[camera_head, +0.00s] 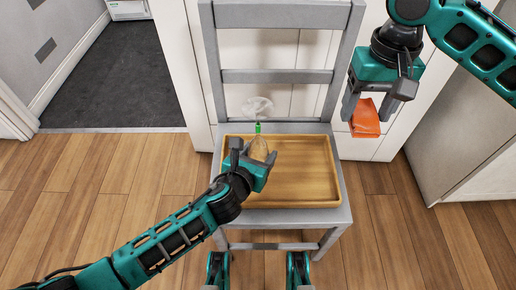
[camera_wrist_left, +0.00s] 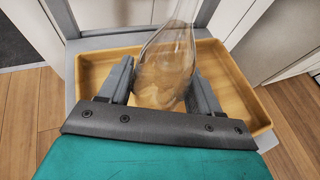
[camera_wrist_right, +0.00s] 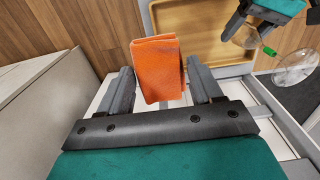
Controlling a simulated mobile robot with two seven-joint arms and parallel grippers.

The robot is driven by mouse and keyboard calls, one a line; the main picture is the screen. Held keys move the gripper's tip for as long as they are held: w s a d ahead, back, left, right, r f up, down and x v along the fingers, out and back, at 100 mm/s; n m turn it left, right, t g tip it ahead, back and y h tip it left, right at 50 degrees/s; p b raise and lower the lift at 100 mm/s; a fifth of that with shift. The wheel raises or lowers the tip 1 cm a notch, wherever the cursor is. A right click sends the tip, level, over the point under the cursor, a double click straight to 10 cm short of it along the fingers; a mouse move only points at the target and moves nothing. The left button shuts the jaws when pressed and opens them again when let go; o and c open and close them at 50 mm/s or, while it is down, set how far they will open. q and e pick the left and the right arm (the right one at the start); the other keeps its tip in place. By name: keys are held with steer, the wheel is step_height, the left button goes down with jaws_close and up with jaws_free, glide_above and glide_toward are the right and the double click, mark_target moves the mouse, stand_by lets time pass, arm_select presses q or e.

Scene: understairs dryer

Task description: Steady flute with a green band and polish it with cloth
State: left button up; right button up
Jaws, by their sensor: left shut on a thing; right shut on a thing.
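The clear glass flute (camera_head: 259,148) is held by its bowl in my left gripper (camera_head: 255,151), above the left part of the wooden tray. Its green band (camera_head: 258,128) and clear round foot (camera_head: 257,106) point toward the chair back. In the left wrist view the clear bowl (camera_wrist_left: 165,65) lies between the two fingers. The band (camera_wrist_right: 269,51) and foot (camera_wrist_right: 295,67) also show in the right wrist view. My right gripper (camera_head: 366,108) is shut on the folded orange cloth (camera_head: 365,120), right of the chair and apart from the flute. The cloth (camera_wrist_right: 158,68) hangs between its fingers.
The wooden tray (camera_head: 310,200) sits on the grey chair (camera_head: 277,76) and shows no loose things in it. White panels (camera_head: 290,105) stand behind the chair. A grey cabinet side (camera_head: 450,130) is at the right. Open wooden floor lies on the left.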

arm_select(q)
steer(key=shift+f, duration=2.45)
arm_select(e)
steer(key=shift+f, duration=0.1)
arm_select(q)
steer(key=shift+f, duration=0.1)
steer(key=o, duration=0.9)
steer(key=shift+c, duration=0.3)
steer(key=c, duration=0.9)
